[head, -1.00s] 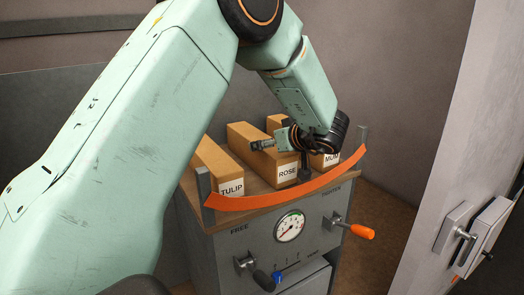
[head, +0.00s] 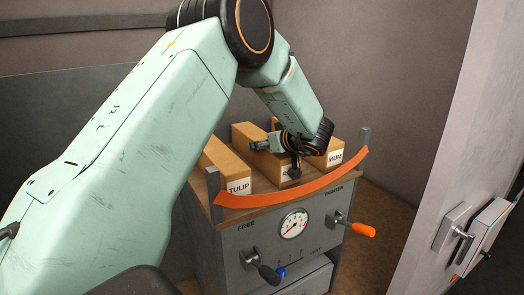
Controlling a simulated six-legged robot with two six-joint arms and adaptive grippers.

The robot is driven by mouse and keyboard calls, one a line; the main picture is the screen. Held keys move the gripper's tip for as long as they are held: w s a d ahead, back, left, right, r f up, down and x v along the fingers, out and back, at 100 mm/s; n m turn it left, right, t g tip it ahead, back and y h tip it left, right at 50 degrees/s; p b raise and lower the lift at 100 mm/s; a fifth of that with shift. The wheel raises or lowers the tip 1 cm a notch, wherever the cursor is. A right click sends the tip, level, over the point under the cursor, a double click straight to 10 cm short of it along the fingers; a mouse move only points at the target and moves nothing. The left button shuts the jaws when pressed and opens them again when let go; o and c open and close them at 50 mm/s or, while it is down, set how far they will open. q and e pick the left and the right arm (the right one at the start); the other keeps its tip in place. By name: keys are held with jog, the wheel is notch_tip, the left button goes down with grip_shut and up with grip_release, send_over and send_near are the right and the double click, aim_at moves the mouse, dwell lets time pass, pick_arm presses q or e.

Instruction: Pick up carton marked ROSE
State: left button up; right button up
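The carton marked ROSE (head: 243,137) stands between two other cartons on a wooden-topped cabinet. Its label is partly covered by a dark finger, so only its first letters show. My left gripper (head: 276,160) is over the front part of this carton, with its fingers spread apart. One finger points left across the carton top and the other hangs down before the label. I cannot tell if either finger touches the carton. The carton marked TULIP (head: 222,166) is to its left and the carton marked MUM (head: 340,146) to its right. My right gripper is not in view.
A curved orange rail (head: 300,190) on grey posts runs along the cabinet's front edge. Below are a gauge (head: 294,223), a dark lever (head: 266,272) and an orange-handled lever (head: 361,229). A pale wall or door with a latch (head: 454,227) stands at the right.

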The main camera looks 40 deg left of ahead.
pick_arm(q)
jog(key=shift+w+f, duration=0.3)
jog(key=shift+w, duration=0.15)
jog(key=c, duration=0.5)
jog(key=shift+s, duration=0.3)
jog(key=c, duration=0.5)
jog(key=shift+w, duration=0.1)
jog(key=shift+c, duration=0.9)
jog(key=shift+r, duration=0.2)
